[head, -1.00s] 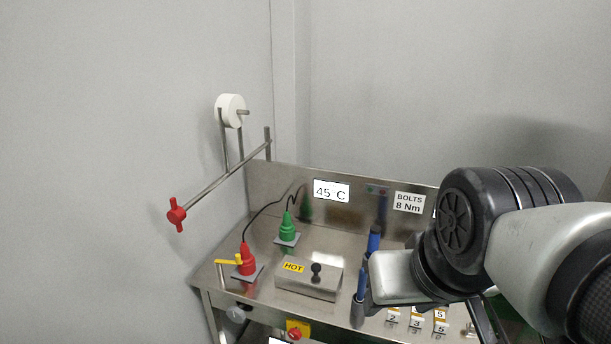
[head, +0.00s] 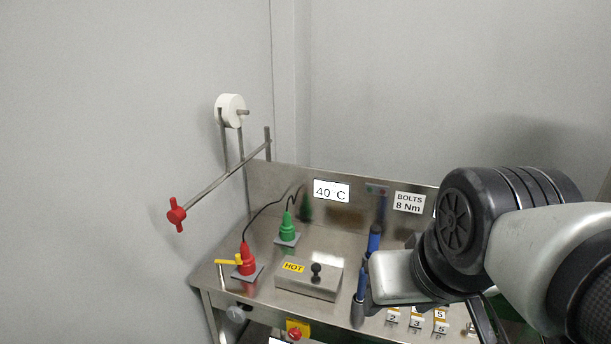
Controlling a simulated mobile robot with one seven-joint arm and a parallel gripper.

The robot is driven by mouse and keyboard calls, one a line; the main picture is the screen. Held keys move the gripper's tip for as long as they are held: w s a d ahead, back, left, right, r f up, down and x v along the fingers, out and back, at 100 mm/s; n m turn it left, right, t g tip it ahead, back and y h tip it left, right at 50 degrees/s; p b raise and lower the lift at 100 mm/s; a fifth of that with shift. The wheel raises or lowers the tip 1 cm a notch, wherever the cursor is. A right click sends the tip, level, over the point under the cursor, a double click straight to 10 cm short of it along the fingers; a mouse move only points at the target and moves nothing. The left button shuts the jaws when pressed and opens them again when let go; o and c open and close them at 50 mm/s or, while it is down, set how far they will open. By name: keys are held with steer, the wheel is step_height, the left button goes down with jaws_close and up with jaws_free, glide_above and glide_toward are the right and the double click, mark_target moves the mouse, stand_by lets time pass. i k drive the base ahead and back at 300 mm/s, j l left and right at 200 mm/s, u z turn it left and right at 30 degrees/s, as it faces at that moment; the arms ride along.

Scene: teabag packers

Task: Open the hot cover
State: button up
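The hot cover (head: 310,286) is a low steel box lid with a yellow HOT label and a black knob (head: 316,271) on its top. It sits flat and closed on the steel bench, left of my arm. The display on the back panel (head: 331,190) reads 40 °C. My arm reaches in from the right, ending over the bench's right part. My gripper's fingers are not clearly visible; they are hidden behind or below the arm links.
A red plug (head: 246,260) and a green plug (head: 287,228) with black cables stand left of and behind the cover. Blue-handled tools (head: 361,285) stand between cover and arm. Numbered tags (head: 416,323) lie front right. A rail with a red handle (head: 176,214) rises at left.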

mark_target(307, 277)
steer(key=i+j+z, duration=0.5)
steer(key=j, duration=0.15)
steer(key=j+z, duration=0.2)
steer(key=j, duration=0.15)
